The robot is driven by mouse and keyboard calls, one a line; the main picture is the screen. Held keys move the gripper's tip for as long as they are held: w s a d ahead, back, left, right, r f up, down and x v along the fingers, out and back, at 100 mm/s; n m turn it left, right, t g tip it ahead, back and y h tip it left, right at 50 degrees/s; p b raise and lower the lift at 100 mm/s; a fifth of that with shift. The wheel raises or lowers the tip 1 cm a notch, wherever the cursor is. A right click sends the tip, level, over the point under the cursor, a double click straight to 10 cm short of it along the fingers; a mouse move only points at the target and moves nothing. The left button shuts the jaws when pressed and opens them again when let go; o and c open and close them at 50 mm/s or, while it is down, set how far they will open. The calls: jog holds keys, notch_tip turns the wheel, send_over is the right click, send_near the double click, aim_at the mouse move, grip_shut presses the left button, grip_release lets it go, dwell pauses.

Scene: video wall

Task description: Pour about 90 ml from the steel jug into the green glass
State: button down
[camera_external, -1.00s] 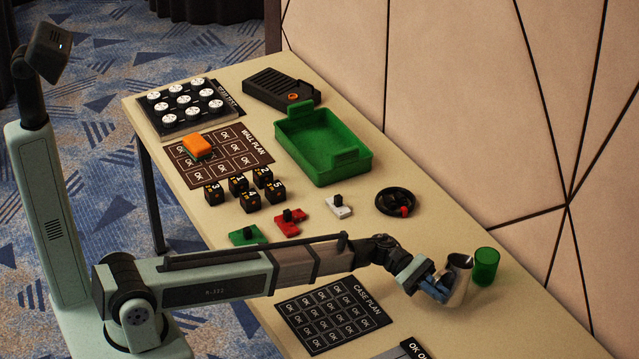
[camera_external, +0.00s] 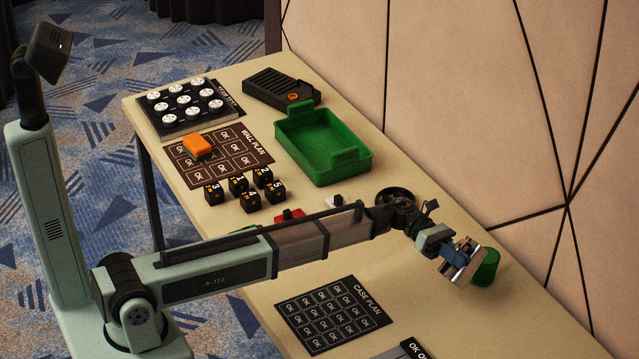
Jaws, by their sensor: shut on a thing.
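The steel jug (camera_external: 467,263) is in my gripper (camera_external: 455,262) near the right end of the table. My gripper is shut on the jug, and the jug is strongly tilted to the right. The green glass (camera_external: 487,267) stands on the table just right of the jug, partly hidden behind it. The jug's upper end is at or over the glass's near side; I cannot tell whether they touch. No stream of liquid can be made out, and the level in the glass does not show.
A green tray (camera_external: 287,125) stands at the back of the table. The dark case plan (camera_external: 333,315) lies flat in front. The patterned wall rises behind the table.

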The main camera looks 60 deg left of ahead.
aim_at(472, 251)
jog(key=shift+w+a+r+n, duration=0.1)
jog(key=shift+w+r+n, duration=0.15)
jog(key=shift+w+n, duration=0.4)
jog(key=shift+n, duration=0.35)
jog(key=shift+w+r, duration=0.1)
jog(key=shift+r, duration=0.1)
jog(key=shift+w+a+r+n, duration=0.1)
jog(key=shift+w+r+n, duration=0.45)
jog(key=shift+n, duration=0.25)
jog(key=shift+w+a+r+n+g, duration=0.15)
jog(key=shift+w+r+n, duration=0.2)
jog(key=shift+w, duration=0.3)
jog(key=shift+w+a+r+n+g, duration=0.15)
jog(key=shift+w+r+n, duration=0.2)
jog(key=shift+w, duration=0.3)
dwell(0.7)
jog(key=shift+w+r+n, duration=0.1)
jog(key=shift+n, duration=0.2)
dwell(0.4)
